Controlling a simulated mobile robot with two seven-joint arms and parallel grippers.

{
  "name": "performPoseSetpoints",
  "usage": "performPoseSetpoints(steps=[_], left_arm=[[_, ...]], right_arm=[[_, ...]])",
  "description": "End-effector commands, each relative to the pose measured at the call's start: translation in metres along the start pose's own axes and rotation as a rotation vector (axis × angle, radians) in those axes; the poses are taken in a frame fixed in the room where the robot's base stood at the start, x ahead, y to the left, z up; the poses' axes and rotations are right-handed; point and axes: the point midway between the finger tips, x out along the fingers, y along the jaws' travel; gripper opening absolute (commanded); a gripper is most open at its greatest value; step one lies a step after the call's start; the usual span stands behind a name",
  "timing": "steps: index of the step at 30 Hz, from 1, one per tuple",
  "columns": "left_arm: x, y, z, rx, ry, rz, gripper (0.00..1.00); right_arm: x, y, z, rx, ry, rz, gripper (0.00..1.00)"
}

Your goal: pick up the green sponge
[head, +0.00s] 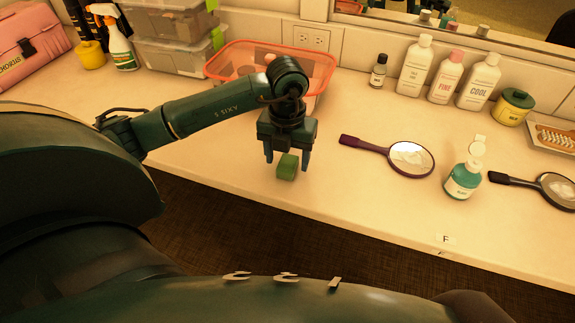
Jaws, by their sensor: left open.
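The green sponge (287,168) is a small block on the pale counter (350,200), near its front edge. My left gripper (287,155) points down at the sponge, with its fingers open. One finger is to the left of the sponge and the other is to its upper right. I cannot tell from this view how far the fingertips are above the counter or whether they touch the sponge. My right gripper is not in view.
An orange-rimmed basket (325,70) stands behind the gripper. White bottles (414,66) line the back. The counter in front of the purple mirror is clear.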

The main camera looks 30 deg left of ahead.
Motion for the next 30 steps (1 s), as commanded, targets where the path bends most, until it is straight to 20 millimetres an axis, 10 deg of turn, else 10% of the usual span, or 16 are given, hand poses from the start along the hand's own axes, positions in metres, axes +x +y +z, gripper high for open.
performPoseSetpoints(steps=[11, 30], left_arm=[[0.0154, -0.0009, -0.0003, 0.001, 0.000, -0.001, 0.62], [0.0150, -0.0008, -0.0003, 0.001, 0.000, -0.001, 0.14]], right_arm=[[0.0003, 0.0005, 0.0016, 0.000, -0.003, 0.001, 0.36], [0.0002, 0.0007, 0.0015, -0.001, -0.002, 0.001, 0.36]])
